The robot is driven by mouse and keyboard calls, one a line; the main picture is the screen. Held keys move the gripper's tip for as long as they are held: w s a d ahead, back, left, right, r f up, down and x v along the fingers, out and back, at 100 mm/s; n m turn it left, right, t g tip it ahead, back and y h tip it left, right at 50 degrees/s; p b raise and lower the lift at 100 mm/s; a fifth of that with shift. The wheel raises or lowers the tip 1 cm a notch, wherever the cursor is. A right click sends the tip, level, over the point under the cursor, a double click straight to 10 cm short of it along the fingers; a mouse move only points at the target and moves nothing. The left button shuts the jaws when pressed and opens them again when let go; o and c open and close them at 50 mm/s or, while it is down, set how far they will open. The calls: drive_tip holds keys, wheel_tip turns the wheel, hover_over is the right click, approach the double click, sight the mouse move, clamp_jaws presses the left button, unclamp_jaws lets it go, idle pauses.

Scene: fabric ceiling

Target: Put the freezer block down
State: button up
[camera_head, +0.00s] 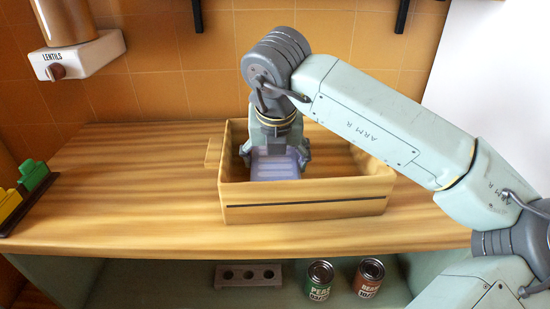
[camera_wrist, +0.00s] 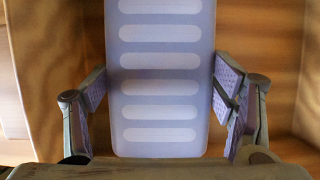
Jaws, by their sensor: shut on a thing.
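The freezer block (camera_head: 275,168) is a pale violet slab with a row of lighter oval ridges. It is inside the wooden box (camera_head: 305,211) on the counter, in the head view. My gripper (camera_head: 275,154) reaches down into the box and is shut on the block. In the wrist view the block (camera_wrist: 160,75) runs up the middle, with the textured finger pads of my gripper (camera_wrist: 160,92) at its left and right sides. Whether its underside touches the box floor I cannot tell.
The box walls surround my gripper closely. The wooden counter (camera_head: 130,190) is clear left of the box. A lentils dispenser (camera_head: 75,55) hangs on the tiled wall. Cans (camera_head: 319,280) and a grey holed block (camera_head: 248,275) stand on the shelf below.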

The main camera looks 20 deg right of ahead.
drive_tip(key=shift+f+b, duration=0.4)
drive_tip(key=shift+b, duration=0.1)
drive_tip(key=o, duration=1.5)
drive_tip(key=shift+o, duration=0.2)
drive_tip(key=shift+r+p, duration=0.5)
drive_tip(key=shift+p, duration=0.15)
drive_tip(key=b+v, duration=0.2)
drive_tip(key=v, duration=1)
drive_tip(key=shift+s+r, duration=0.1)
